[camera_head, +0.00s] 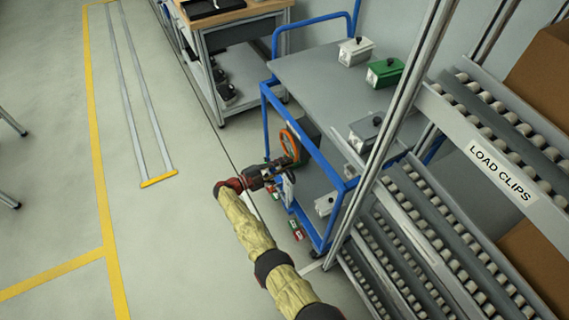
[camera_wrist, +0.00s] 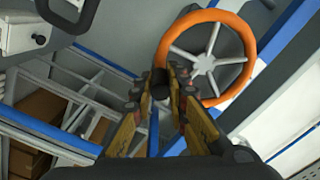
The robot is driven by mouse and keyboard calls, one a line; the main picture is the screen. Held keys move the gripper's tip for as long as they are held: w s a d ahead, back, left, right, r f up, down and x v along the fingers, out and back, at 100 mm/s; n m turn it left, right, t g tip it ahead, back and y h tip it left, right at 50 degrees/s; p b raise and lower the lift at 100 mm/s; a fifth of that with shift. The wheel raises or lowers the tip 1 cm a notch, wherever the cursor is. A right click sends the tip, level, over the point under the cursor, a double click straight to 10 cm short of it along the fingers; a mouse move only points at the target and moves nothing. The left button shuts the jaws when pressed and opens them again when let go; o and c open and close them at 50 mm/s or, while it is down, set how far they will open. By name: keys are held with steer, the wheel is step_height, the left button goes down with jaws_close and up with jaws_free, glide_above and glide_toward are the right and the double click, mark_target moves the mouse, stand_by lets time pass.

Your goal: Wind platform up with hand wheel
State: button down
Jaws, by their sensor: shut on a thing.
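The hand wheel (camera_head: 285,142) has an orange rim and stands at the near end of the blue-framed cart. In the wrist view the wheel (camera_wrist: 249,45) shows grey spokes and a hub. My gripper (camera_head: 280,168) is at the wheel's lower edge. In the wrist view my gripper (camera_wrist: 165,85) is shut on a dark round handle (camera_wrist: 160,91) at the rim's left side. The fingers hide part of the handle and rim. The grey platform (camera_head: 310,75) is the cart's top, with boxes on it.
Grey-lidded boxes (camera_head: 355,52) and a green box (camera_head: 385,72) stand on the platform. A roller rack (camera_head: 440,210) labelled LOAD CLIPS rises close on the right. A workbench (camera_head: 230,30) stands behind. The floor (camera_head: 50,180) to the left is largely clear.

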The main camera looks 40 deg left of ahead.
steer(key=shift+a+r, duration=0.1)
steer(key=shift+r, duration=0.35)
steer(key=c, duration=1.7)
jaws_free()
steer(key=shift+s+f, duration=0.1)
steer(key=shift+f, duration=0.15)
steer(key=shift+f+b, duration=0.15)
steer(key=shift+b, duration=0.7)
steer(key=shift+n+b, duration=0.3)
steer(key=shift+b, duration=0.4)
steer(key=shift+r+n+b, duration=0.2)
steer(key=shift+n+b, duration=0.1)
steer(key=shift+b, duration=0.6)
steer(key=shift+d+r+b, duration=0.1)
steer(key=shift+d+b, duration=0.15)
steer(key=shift+b, duration=0.1)
